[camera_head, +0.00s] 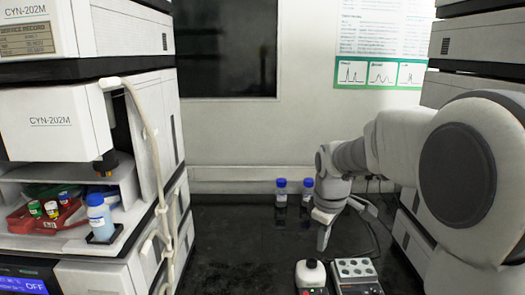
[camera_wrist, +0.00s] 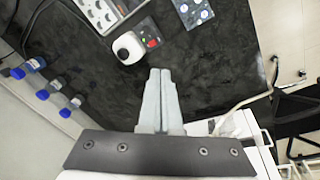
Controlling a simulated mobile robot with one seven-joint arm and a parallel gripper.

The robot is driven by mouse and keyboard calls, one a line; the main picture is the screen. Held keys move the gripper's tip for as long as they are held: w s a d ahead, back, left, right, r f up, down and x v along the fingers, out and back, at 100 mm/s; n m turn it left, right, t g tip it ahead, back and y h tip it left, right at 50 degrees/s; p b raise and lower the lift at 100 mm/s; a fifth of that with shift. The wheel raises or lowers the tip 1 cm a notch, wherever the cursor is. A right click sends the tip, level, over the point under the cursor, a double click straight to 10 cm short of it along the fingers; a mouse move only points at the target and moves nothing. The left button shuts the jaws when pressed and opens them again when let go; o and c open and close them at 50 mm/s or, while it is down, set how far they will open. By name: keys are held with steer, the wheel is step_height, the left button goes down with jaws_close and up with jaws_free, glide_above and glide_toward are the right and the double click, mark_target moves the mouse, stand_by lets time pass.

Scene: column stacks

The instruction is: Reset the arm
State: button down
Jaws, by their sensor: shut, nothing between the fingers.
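My gripper (camera_head: 323,240) hangs at the end of my arm over the black bench, pointing down, in front of the two blue-capped bottles in the head view. In the wrist view my gripper (camera_wrist: 162,75) shows its two pale fingers pressed side by side, with nothing between them. My arm comes in from the right in the head view. The fingertips are above or near the bench top; the exact height cannot be told.
Two blue-capped bottles (camera_head: 281,192) stand behind my gripper. A small white-topped device (camera_head: 311,275) and a grey block with round wells (camera_head: 356,275) are at the front. Instrument stacks (camera_head: 60,125) flank the bench. The black bench (camera_head: 235,240) is clear left of my gripper.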

steer(key=s+r+m+t, duration=0.1)
steer(key=s+r+m, duration=0.2)
steer(key=s, duration=0.9)
steer(key=s+r+m+t, duration=0.2)
steer(key=s+m, duration=0.5)
steer(key=s, duration=0.5)
steer(key=shift+v, duration=0.8)
steer(key=shift+s, duration=0.1)
